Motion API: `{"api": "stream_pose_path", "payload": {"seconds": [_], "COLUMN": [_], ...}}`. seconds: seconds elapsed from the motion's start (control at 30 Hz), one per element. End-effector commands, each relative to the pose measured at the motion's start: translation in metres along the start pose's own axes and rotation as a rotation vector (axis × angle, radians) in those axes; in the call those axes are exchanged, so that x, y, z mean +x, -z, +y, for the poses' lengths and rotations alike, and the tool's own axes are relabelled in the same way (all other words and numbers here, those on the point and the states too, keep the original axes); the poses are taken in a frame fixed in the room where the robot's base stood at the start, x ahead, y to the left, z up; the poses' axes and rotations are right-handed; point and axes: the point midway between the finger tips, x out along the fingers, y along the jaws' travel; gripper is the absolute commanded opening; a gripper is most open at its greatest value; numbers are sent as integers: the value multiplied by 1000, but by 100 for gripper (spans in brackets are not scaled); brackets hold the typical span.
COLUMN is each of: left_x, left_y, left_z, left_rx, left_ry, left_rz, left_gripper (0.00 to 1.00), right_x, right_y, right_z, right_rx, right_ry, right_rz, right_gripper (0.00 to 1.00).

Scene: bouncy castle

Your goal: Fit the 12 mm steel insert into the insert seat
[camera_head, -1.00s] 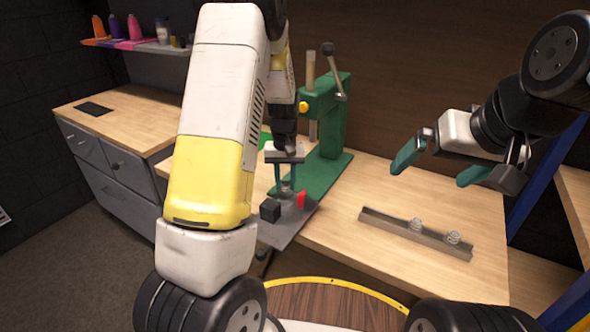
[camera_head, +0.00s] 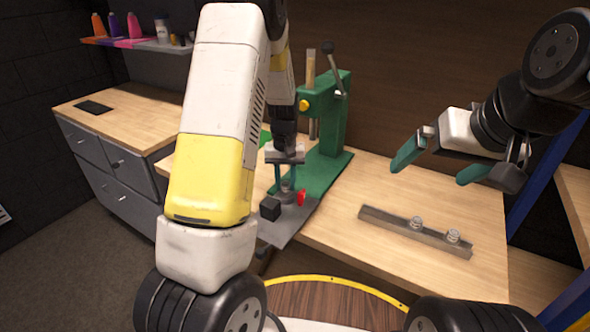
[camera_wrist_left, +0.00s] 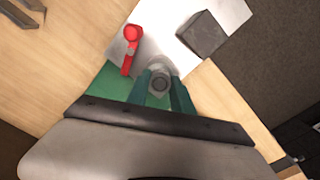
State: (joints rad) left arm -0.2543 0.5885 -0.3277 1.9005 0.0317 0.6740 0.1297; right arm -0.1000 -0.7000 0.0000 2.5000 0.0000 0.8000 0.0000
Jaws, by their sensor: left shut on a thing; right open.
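My left gripper (camera_head: 287,188) points down over the grey plate at the foot of the green press. Its teal fingers are shut on a small round grey metal insert, seen end-on between the fingertips in the left wrist view (camera_wrist_left: 160,82). Its size cannot be read. The fingers and the insert hide what lies directly beneath, so I cannot tell the insert seat apart or whether the insert touches it. My right gripper (camera_head: 440,166) is open and empty above the right part of the bench. Two more metal inserts (camera_head: 416,223) (camera_head: 453,236) stand on a grey rail (camera_head: 385,221).
A red clamp-like lever (camera_wrist_left: 131,45) and a dark block (camera_wrist_left: 201,34) sit on the grey plate (camera_wrist_left: 232,14) close to the left fingers. The green press (camera_head: 335,120) rises just behind. The bench between press and rail is clear.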

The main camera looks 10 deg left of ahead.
Motion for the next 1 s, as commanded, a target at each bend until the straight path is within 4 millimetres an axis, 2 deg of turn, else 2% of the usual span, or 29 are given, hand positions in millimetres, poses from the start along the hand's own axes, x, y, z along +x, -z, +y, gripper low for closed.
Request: {"api": "stream_pose_path", "payload": {"seconds": [1.0], "left_x": [8], "left_y": [0], "left_z": [0], "left_rx": [0], "left_ry": [0], "left_rz": [1], "left_gripper": [0], "right_x": [0], "right_y": [0], "right_z": [0], "right_rx": [0], "right_ry": [0], "right_rz": [0], "right_gripper": [100]}}
